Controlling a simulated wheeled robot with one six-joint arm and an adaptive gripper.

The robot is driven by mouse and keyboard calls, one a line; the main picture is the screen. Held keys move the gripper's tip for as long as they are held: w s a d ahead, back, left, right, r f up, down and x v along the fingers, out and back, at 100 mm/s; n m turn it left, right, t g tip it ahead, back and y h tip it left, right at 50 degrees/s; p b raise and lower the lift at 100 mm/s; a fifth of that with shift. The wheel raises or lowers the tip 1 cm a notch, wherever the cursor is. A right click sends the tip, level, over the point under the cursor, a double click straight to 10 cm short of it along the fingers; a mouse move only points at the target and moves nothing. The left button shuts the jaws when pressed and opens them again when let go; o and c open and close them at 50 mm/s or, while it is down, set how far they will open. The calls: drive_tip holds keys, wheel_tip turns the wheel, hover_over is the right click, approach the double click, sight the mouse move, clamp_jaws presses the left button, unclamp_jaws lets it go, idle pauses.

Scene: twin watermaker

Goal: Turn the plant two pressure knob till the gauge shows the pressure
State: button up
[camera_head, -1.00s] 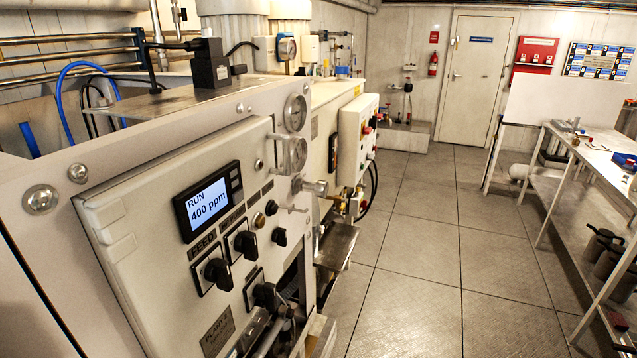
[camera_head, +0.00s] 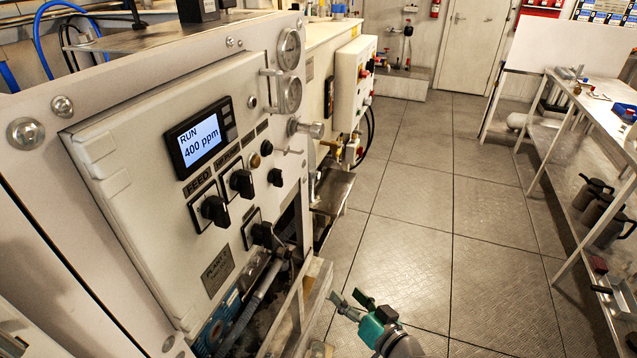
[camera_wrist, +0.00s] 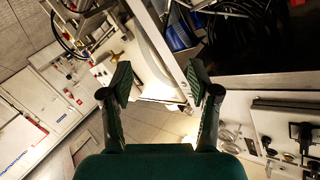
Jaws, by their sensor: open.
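The plant two panel (camera_head: 110,165) is a pale cabinet front at the left in the head view, with a plate (camera_head: 217,268) that seems to read PLANT 2. Two round gauges (camera_head: 290,48) sit one above the other at its right edge; their readings are too small to tell. A silver knob (camera_head: 314,129) sticks out below them; I cannot tell for sure that it is the pressure knob. My gripper (camera_head: 349,299) is open and empty, low over the floor, right of and below the panel, apart from every knob. In the wrist view, its fingers (camera_wrist: 157,82) are spread with nothing between them.
The display (camera_head: 198,140) reads RUN, 400 ppm. Black rotary switches (camera_head: 215,210) stick out below it. A metal ledge (camera_head: 335,192) juts beyond the panel. The aisle floor (camera_head: 430,220) is clear, with a bench (camera_head: 575,115) at the right.

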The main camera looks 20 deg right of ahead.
drive_tip(key=w+d+r+n+y, duration=0.2)
drive_tip(key=w+r+y, duration=0.1)
drive_tip(key=w+r, duration=0.45)
drive_tip(key=n+g+y, duration=0.3)
drive_tip(key=n+y, duration=0.4)
drive_tip(key=n, duration=0.2)
approach(322, 131)
drive_tip(key=x, duration=1)
drive_tip(key=shift+w+a+f, duration=0.1)
drive_tip(key=shift+w+a, duration=0.15)
drive_tip(key=shift+a, duration=0.05)
clamp_jaws()
